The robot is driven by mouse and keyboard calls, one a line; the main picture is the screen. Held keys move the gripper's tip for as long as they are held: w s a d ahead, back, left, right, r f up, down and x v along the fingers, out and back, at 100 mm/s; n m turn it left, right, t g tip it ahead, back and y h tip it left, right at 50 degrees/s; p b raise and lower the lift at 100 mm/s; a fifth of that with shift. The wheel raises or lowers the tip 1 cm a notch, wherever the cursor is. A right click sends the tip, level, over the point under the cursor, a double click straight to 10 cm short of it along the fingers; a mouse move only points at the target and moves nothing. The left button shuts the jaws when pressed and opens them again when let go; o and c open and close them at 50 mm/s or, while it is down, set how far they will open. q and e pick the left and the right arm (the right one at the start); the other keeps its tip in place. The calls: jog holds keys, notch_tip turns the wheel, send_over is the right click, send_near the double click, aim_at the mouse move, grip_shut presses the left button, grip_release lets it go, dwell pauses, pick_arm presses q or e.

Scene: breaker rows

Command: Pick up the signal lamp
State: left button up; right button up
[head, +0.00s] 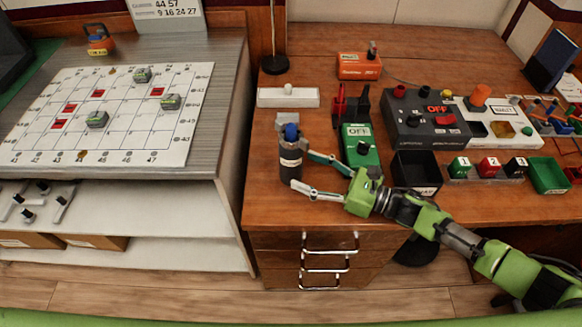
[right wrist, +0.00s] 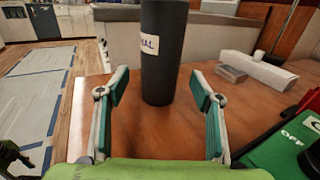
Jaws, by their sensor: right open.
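The signal lamp (head: 290,163) is a dark upright cylinder with a white label and a blue top. It stands on the wooden desk near its front left edge. In the right wrist view the lamp (right wrist: 163,60) stands ahead, in line with the gap between the fingers; its top is cut off. My right gripper (head: 303,171) is open and reaches in from the right, with its fingertips close to the lamp. In the wrist view the gripper (right wrist: 160,92) has clear space on both sides of the lamp and holds nothing. My left gripper is not in view.
A green OFF box (head: 361,155), a black bin (head: 416,172) and a dark control box (head: 425,118) stand to the right on the desk. A white block (head: 288,98) lies behind the lamp. A lower table with a grid board (head: 70,135) is at left.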

aim_at(302, 169)
jog(key=x, duration=0.4)
jog(key=shift+w+a, duration=0.15)
jog(key=shift+a, duration=0.1)
jog(key=shift+w+a, duration=0.15)
jog(key=shift+a, duration=0.1)
jog(key=shift+c, duration=0.7)
jog(key=c, duration=1.3)
jog(key=shift+r, duration=0.15)
grip_shut()
